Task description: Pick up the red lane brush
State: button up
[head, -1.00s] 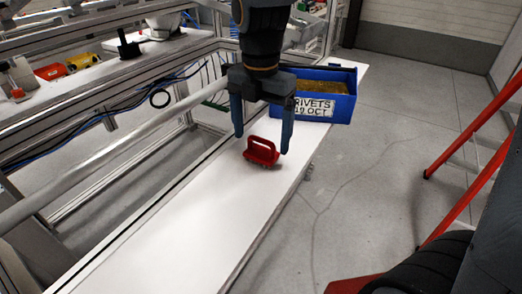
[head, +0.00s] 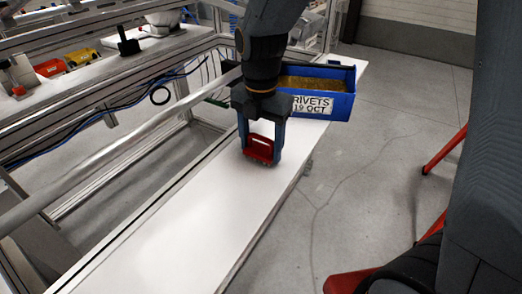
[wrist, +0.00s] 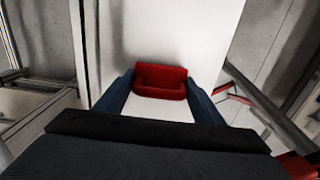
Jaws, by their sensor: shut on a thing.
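The red lane brush (head: 259,149) is on the white shelf board (head: 185,215), in front of the blue bin. My gripper (head: 260,155) points down over it, with one finger at each end of the brush. The wrist view also shows the red brush (wrist: 161,82) between the two blue fingertips, which meet its left and right ends. The gripper is shut on the brush. The brush looks to be at the board's surface; I cannot tell whether any gap lies below it.
A blue bin (head: 338,107) labelled RIVETS, with brownish contents, stands just behind my gripper on the board. A metal frame with a rail (head: 90,172) runs along the left. The near part of the board is clear. Red tubing (head: 445,150) stands at the right.

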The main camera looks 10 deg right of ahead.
aim_at(264, 137)
jog(key=shift+r, duration=0.1)
jog(key=shift+r, duration=0.4)
jog(key=r, duration=0.1)
jog(key=r+b, duration=0.1)
jog(key=shift+s+d+r, duration=0.2)
jog(key=shift+d+r, duration=0.1)
jog(key=s+d+b, duration=0.2)
jog(key=s+d, duration=0.8)
jog(key=d, duration=0.3)
jog(key=shift+s+d+b, duration=0.35)
jog(key=o, duration=0.4)
jog(key=shift+c, duration=1.3)
